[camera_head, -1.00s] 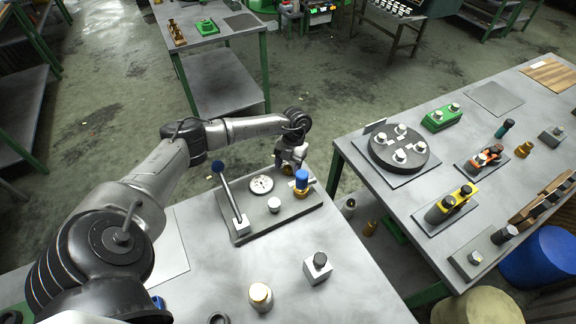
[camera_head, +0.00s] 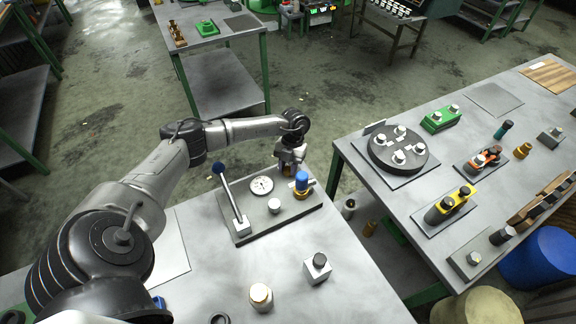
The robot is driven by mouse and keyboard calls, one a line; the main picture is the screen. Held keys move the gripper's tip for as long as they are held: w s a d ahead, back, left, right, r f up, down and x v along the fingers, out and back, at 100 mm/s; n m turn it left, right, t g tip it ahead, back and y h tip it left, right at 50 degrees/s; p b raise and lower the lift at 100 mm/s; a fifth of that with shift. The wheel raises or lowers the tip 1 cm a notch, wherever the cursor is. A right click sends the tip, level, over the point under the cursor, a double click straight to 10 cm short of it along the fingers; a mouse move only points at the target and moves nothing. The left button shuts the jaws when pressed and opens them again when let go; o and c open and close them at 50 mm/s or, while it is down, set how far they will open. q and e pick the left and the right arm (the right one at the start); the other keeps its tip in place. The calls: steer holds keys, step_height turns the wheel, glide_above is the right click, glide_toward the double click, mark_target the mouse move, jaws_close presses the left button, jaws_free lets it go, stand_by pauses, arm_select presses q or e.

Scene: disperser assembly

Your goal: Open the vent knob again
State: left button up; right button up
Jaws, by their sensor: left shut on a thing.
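A grey base plate (camera_head: 246,232) lies on the near table. It carries a lever with a blue ball (camera_head: 229,195), a round white dial (camera_head: 262,185), a small silver knob (camera_head: 274,205) and a brass fitting with a blue cap (camera_head: 302,181). My left gripper (camera_head: 289,171) points down at the plate's back edge, behind the blue-capped fitting. It is shut on a small brownish part there, apparently the vent knob, which the fingers mostly hide. How far the knob is turned cannot be seen. My right gripper is out of view.
The right table (camera_head: 384,206) holds a dark round fixture (camera_head: 382,165) and several other parts. A floor gap separates the tables.

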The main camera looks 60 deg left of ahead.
arm_select(q)
steer(key=n+t+p, duration=0.1)
steer(key=n+p, duration=0.2)
steer(key=n+t+h+p, duration=0.1)
steer(key=n+p, duration=0.2)
steer(key=n+t+p, duration=0.1)
steer(key=n+p, duration=0.1)
steer(key=p, duration=0.1)
steer(key=shift+s+a+r+n+h+p, duration=0.1)
steer(key=shift+s+r+n+h+p, duration=0.1)
steer(key=shift+r+n+h+p, duration=0.15)
steer(key=n+t+p, duration=0.1)
steer(key=n+p, duration=0.2)
steer(key=p, duration=0.1)
steer(key=n+t+y+p, duration=0.1)
steer(key=n+p, duration=0.2)
steer(key=p, duration=0.2)
steer(key=n+t+p, duration=0.1)
steer(key=n+p, duration=0.2)
steer(key=p, duration=0.1)
steer(key=shift+n+t+y, duration=0.25)
steer(key=shift+n+t, duration=0.05)
steer(key=shift+n, duration=0.05)
steer(key=n+p, duration=0.2)
steer(key=p, duration=0.1)
steer(key=shift+f+t, duration=0.25)
steer(key=shift+t, duration=0.05)
steer(key=shift+n+y, duration=0.3)
steer(key=shift+f, duration=0.1)
steer(key=o, duration=0.9)
